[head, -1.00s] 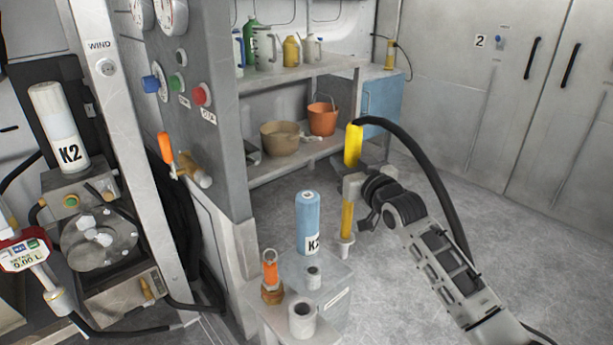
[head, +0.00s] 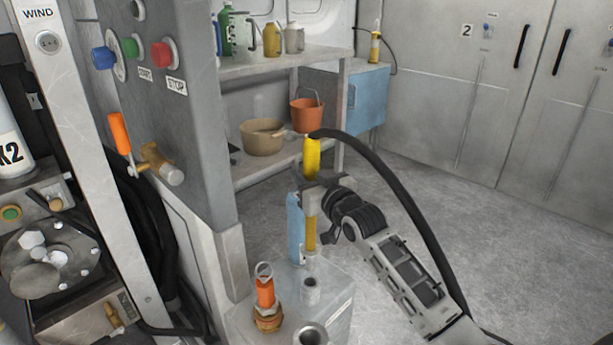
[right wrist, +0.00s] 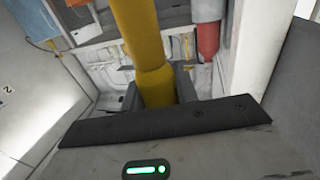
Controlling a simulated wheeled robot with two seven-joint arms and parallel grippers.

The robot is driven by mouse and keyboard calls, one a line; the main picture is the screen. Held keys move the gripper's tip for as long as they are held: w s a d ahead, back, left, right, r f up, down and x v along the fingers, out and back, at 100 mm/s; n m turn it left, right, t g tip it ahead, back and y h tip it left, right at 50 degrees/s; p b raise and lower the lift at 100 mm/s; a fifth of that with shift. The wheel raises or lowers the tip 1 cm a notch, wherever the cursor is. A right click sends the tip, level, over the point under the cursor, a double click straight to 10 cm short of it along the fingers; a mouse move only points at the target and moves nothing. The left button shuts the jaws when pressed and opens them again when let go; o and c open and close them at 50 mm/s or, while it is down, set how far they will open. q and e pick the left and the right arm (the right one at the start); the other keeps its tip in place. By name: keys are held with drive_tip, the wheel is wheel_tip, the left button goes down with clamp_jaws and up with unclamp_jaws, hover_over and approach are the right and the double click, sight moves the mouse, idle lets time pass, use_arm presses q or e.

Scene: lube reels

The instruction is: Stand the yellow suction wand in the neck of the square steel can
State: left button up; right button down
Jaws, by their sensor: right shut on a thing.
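The yellow suction wand (head: 312,160) is upright in my right gripper (head: 312,190), which is shut around it below its thicker top. A black hose runs from its top to the right and down. The right wrist view shows the wand (right wrist: 150,60) between the jaws. Its pale lower tip appears just above a short grey neck (head: 310,290) on the square steel can (head: 336,312), at the bottom middle of the head view. The depth between tip and neck is hard to tell. My left gripper is out of view.
A grey panel (head: 190,110) rises at left; floor is open at right.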

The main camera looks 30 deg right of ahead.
sight(314, 222)
drive_tip(key=shift+r+p, duration=0.2)
drive_tip(key=shift+p, duration=0.25)
drive_tip(key=shift+f+b, duration=0.4)
drive_tip(key=shift+f, duration=0.1)
drive_tip(key=shift+f+b, duration=0.3)
drive_tip(key=shift+f, duration=0.85)
wheel_tip(314, 222, down, 7)
drive_tip(key=b, duration=0.5)
drive_tip(key=shift+f, duration=0.2)
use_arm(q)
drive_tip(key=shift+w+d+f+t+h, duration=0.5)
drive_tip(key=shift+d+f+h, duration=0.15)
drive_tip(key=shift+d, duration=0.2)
use_arm(e)
drive_tip(key=shift+f, duration=0.3)
